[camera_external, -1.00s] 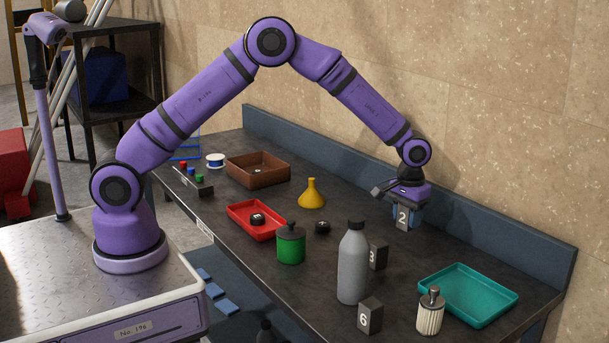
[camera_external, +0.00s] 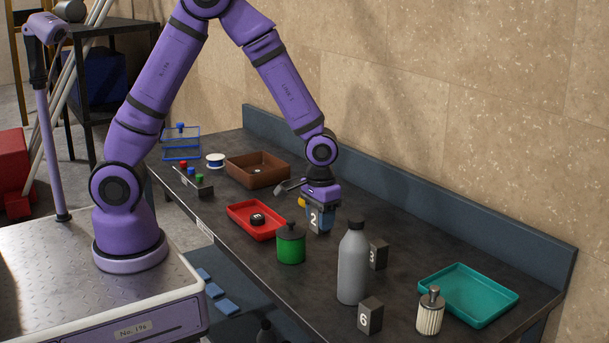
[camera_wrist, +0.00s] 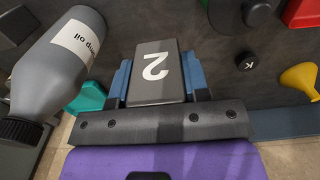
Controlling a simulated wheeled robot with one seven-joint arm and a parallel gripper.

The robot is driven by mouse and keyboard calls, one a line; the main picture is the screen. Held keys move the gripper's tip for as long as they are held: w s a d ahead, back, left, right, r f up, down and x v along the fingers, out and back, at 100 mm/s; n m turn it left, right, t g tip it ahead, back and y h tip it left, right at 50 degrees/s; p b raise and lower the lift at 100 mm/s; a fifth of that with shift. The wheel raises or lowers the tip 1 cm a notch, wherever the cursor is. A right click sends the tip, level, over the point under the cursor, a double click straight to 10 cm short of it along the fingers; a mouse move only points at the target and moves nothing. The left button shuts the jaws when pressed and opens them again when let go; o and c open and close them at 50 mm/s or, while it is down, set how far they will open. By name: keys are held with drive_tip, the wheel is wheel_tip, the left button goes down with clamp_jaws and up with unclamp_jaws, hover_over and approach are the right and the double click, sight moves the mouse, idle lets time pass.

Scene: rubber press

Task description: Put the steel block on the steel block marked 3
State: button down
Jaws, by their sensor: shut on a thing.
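My gripper (camera_external: 320,213) is shut on the steel block marked 2 (camera_external: 314,220). In the wrist view the block (camera_wrist: 156,70) sits between the two blue fingers, its white 2 showing. It appears to be held over the middle of the bench; the exact gap to the bench is hard to tell. The steel block marked 3 (camera_external: 378,254) stands on the bench to the right of my gripper, partly hidden behind the grey bottle. Its top appears clear.
The grey bottle (camera_external: 353,268) stands between my gripper and block 3, nearer the camera. It also shows in the wrist view (camera_wrist: 60,60). The block marked 6 (camera_external: 370,316), green jar (camera_external: 291,246), red tray (camera_external: 240,209) and teal tray (camera_external: 455,314) stand around.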

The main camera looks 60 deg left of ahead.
hover_over(379, 242)
drive_tip(key=shift+s+f, duration=0.25)
drive_tip(key=shift+f, duration=0.4)
drive_tip(key=shift+w+d+f, duration=0.1)
drive_tip(key=shift+w+f, duration=0.05)
drive_tip(key=shift+w, duration=0.1)
drive_tip(key=shift+f, duration=1.6)
drive_tip(key=shift+f, duration=0.15)
drive_tip(key=c, duration=0.6)
unclamp_jaws()
drive_tip(key=shift+s, duration=0.1)
